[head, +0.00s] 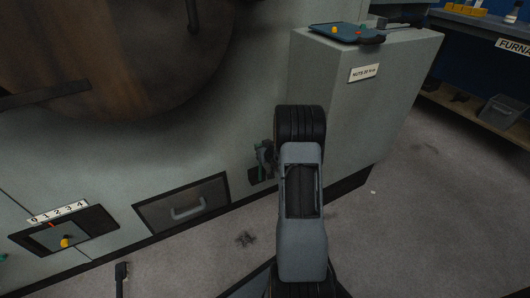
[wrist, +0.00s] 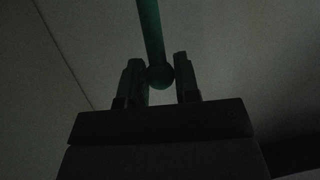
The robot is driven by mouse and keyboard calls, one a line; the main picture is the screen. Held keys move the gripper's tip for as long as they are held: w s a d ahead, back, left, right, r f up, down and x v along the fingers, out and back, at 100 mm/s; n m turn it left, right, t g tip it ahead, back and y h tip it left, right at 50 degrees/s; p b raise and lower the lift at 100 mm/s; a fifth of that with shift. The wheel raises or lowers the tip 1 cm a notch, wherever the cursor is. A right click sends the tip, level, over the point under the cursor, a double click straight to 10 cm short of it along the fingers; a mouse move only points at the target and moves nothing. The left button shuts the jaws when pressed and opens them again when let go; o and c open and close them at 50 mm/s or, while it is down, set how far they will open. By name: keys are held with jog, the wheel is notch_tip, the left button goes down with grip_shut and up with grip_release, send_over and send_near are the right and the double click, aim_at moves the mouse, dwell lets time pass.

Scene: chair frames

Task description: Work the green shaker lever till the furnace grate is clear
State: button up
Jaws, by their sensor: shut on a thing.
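The green shaker lever (wrist: 151,30) comes down from the top of the wrist view and ends in a round knob (wrist: 160,76). My gripper (wrist: 161,82) has a finger on each side of the knob and is shut on it. In the head view my arm hides most of this place, and only a dark bracket with a green part (head: 262,158) shows at its left, on the furnace front. The grate itself is not visible. A small panel (head: 62,232) numbered 0 to 4 has a yellow knob (head: 64,243) and a red mark.
A drawer with a grey handle (head: 188,208) is low on the furnace front. A grey cabinet (head: 345,110) stands to the right, with a blue tray (head: 345,33) on top. A shelf with a grey bin (head: 503,110) is at far right. Open floor (head: 425,220) lies at lower right.

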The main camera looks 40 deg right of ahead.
jog(key=shift+w+d+r, duration=0.1)
jog(key=shift+w, duration=0.5)
jog(key=s+a+f+b, duration=0.1)
jog(key=s+f, duration=0.1)
jog(key=s, duration=0.7)
jog(key=shift+s+a+f, duration=0.15)
jog(key=shift+f, duration=0.05)
jog(key=shift+s+a+f+b, duration=0.15)
jog(key=shift+s+f+b, duration=0.35)
jog(key=shift+s, duration=0.45)
jog(key=shift+s+a+f+b, duration=0.1)
jog(key=shift+s+f+b, duration=0.25)
jog(key=shift+s+f, duration=0.45)
jog(key=shift+s+r, duration=0.15)
jog(key=shift+r, duration=0.05)
